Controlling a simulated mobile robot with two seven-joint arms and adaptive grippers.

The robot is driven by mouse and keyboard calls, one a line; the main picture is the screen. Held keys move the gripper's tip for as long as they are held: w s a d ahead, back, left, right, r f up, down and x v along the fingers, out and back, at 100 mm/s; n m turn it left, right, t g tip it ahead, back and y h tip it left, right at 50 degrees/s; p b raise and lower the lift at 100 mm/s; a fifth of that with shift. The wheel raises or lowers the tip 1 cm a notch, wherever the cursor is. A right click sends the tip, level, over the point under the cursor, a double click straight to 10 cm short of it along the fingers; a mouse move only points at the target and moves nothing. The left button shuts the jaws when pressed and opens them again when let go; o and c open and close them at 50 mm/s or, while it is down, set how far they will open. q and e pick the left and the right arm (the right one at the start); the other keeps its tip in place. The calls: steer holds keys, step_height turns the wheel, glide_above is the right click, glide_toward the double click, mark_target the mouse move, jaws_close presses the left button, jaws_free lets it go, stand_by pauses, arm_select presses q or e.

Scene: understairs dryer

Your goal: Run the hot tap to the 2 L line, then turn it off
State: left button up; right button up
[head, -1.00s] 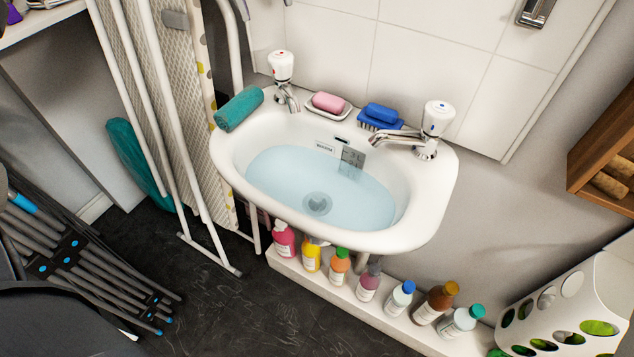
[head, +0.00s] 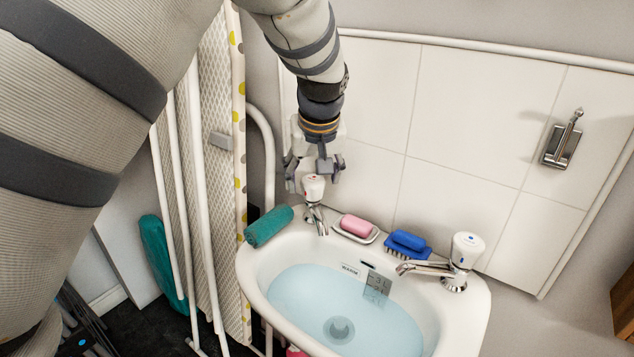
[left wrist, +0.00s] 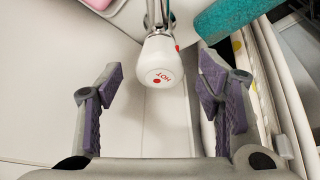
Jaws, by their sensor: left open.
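The hot tap (head: 313,187) has a white knob and chrome spout at the basin's back left. Its knob, marked HOT with a red dot, faces the left wrist view (left wrist: 160,68). My left gripper (head: 313,176) is open just above the knob. In the left wrist view, its fingers (left wrist: 160,82) stand apart on either side of the knob, with gaps visible. The white basin (head: 258,268) holds pale blue water (head: 320,300). A grey level gauge (head: 377,286) is on its back wall; its marks are too small to read. No stream shows from the hot spout.
The cold tap (head: 460,262) stands at the back right. Between the taps are a pink soap (head: 356,225) on a dish and a blue brush (head: 407,243). A rolled teal cloth (head: 268,226) lies left of the hot tap. An ironing board (head: 218,190) stands at left.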

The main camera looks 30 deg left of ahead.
arm_select(q)
steer(key=shift+x, duration=1.25)
steer(key=shift+r, duration=0.1)
steer(key=c, duration=1.2)
steer(key=shift+n, duration=0.7)
steer(key=shift+w+d+n+g+y, duration=0.1)
steer(key=shift+n+g+y, duration=0.4)
steer(key=shift+n, duration=0.5)
